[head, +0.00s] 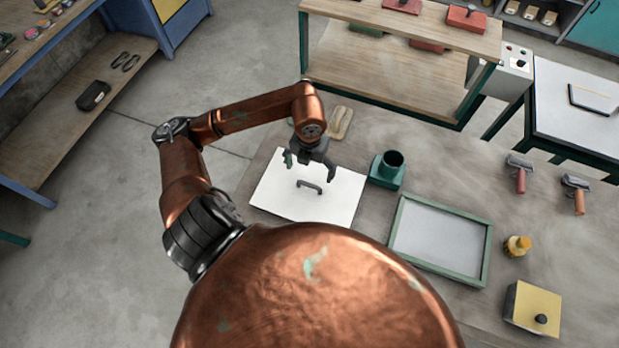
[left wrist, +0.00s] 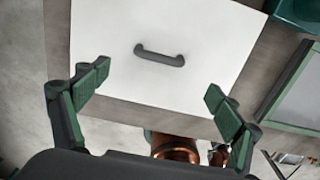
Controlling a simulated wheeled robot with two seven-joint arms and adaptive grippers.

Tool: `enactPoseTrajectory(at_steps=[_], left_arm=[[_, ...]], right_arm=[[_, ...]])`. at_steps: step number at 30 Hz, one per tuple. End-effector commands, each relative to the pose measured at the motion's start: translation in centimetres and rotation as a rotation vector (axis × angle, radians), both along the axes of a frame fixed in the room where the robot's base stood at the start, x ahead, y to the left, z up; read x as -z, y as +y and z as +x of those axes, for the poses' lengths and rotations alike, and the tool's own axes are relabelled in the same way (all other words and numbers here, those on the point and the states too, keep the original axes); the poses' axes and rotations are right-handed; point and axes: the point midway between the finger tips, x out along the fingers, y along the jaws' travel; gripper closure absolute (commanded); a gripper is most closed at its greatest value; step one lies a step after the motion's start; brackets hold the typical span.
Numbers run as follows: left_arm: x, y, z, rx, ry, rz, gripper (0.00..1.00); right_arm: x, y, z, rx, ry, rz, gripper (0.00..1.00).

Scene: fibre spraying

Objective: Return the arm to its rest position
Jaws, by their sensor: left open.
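My left gripper (head: 309,168) is open and empty. It hangs above the far part of a white panel (head: 285,192) with a dark handle (head: 309,187), on the workbench. In the left wrist view, the two green-padded fingers of the left gripper (left wrist: 148,95) are spread wide, with the white panel (left wrist: 105,60) and its handle (left wrist: 160,55) beyond them, apart from the fingers. My left arm reaches in from the left in the head view. My right gripper does not show clearly in the head view; a small part of what may be it shows at the bottom of the left wrist view.
Right of the panel are a green holder with a round cup (head: 388,168) and a green-framed tray (head: 398,205). A wooden shelf unit (head: 390,75) stands behind the bench.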

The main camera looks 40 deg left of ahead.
Motion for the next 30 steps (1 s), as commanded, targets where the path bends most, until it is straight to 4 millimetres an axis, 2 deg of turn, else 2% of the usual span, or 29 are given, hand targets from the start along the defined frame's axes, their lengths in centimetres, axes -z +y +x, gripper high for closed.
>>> enactPoseTrajectory(at_steps=[6, 23, 26, 30], left_arm=[[-1.3, 0.0, 0.0, 0.000, 0.000, 0.000, 0.14], [-1.5, 0.0, 0.0, 0.000, 0.001, 0.000, 0.14], [-2.6, 0.0, 0.0, 0.000, 0.000, 0.000, 0.14], [-5.4, 0.0, 0.0, 0.000, -0.002, 0.000, 0.14]], right_arm=[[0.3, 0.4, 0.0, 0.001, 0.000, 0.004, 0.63], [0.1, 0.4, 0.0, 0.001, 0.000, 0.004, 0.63], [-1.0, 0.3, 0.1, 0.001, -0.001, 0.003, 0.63], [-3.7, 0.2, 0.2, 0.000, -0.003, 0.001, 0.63]])
